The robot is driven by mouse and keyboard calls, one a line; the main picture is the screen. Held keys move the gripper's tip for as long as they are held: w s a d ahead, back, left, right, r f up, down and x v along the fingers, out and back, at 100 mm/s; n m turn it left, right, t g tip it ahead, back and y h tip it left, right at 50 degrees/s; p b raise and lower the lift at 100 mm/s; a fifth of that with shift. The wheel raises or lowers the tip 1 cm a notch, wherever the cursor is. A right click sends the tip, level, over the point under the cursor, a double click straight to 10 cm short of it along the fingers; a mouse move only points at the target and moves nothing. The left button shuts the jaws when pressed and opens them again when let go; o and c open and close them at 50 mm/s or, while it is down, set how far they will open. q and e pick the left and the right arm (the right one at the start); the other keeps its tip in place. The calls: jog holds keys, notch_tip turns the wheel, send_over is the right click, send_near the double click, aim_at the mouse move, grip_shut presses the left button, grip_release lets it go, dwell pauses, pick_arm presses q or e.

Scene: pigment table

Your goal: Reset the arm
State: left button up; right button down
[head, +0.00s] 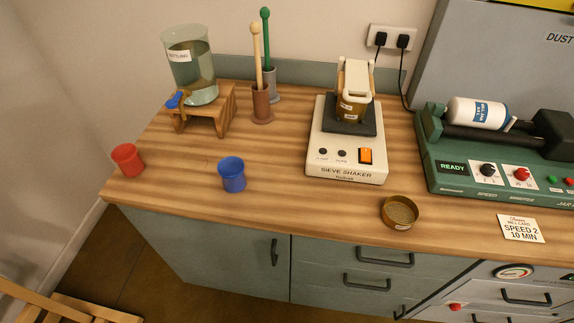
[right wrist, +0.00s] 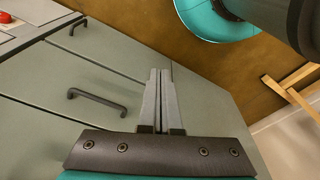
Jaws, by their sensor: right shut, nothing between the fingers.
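My right gripper (right wrist: 160,92) shows in the right wrist view. Its two grey fingers are together with nothing between them. It is in front of the grey-green cabinet fronts, over the brown floor, and apart from the tabletop things. Neither gripper shows in the head view, and my left gripper is in no view. A drawer handle (right wrist: 97,100) is to the left of the right gripper's fingers in the right wrist view.
The wooden counter (head: 290,215) holds a red cup (head: 127,160), a blue cup (head: 232,175), a glass vessel on a stand (head: 195,72), a sieve shaker (head: 345,150), a brass sieve (head: 400,212) and a green roller machine (head: 480,165). A wooden frame (right wrist: 292,88) stands on the floor.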

jog(key=s+d+f+g+b, duration=0.1)
jog(key=s+f+b, duration=0.5)
jog(key=s+f, duration=0.6)
notch_tip(320, 180, down, 4)
jog(key=shift+d+b, duration=0.35)
jog(key=shift+d, duration=0.25)
